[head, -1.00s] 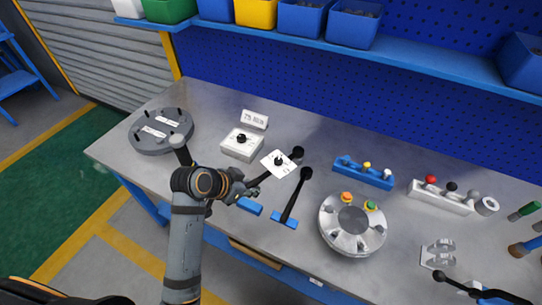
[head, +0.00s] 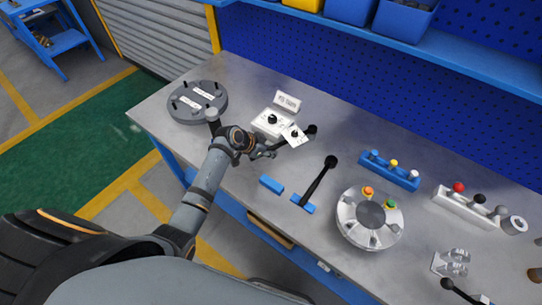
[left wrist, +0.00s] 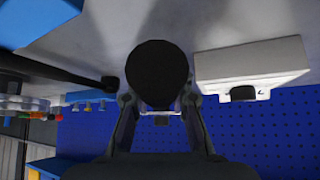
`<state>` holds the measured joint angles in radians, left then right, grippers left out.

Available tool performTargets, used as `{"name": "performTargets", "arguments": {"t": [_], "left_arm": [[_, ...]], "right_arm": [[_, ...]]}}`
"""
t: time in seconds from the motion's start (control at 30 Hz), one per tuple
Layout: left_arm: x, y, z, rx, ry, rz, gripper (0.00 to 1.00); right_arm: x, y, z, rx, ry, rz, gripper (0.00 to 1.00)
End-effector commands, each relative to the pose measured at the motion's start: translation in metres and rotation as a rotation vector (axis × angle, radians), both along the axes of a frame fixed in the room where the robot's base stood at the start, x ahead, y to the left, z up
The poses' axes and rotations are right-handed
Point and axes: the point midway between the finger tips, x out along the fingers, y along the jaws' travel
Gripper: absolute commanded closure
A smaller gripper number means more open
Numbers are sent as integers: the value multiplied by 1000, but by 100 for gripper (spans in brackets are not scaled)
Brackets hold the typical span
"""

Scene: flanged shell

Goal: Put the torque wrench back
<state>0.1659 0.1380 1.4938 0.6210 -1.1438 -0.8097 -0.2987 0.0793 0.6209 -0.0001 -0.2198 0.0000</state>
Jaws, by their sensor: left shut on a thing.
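My left gripper (head: 264,151) is shut on the torque wrench (head: 311,130), a black tool with a round end. A white plate with a black knob (head: 294,134) shows along it. The wrench is held tilted above the bench, beside the white box with a black dial (head: 268,122). In the left wrist view, the wrench's round black end (left wrist: 158,75) fills the space between the fingers, and the white box (left wrist: 250,62) is to its right. A blue block (head: 271,184) on the bench is empty. My right gripper is not in view.
A second black wrench (head: 319,181) lies with its lower end at another blue block (head: 303,204). A grey round flange (head: 198,102) is at the left. A silver flanged shell (head: 350,220) and blue rack (head: 388,171) are to the right. A label card (head: 288,101) stands behind the box.

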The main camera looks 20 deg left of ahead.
Motion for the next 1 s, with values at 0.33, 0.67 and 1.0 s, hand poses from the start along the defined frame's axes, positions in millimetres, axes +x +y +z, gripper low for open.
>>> {"name": "performTargets", "arguments": {"t": [0.33, 0.67, 1.0], "left_arm": [[3, 1, -31, -1, -3, 1, 100], [1, 1, -35, 1, 2, 0, 72], [1, 1, -34, 1, 2, 0, 57]], "right_arm": [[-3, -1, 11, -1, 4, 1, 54], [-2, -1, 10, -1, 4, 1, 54], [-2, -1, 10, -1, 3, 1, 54]]}}
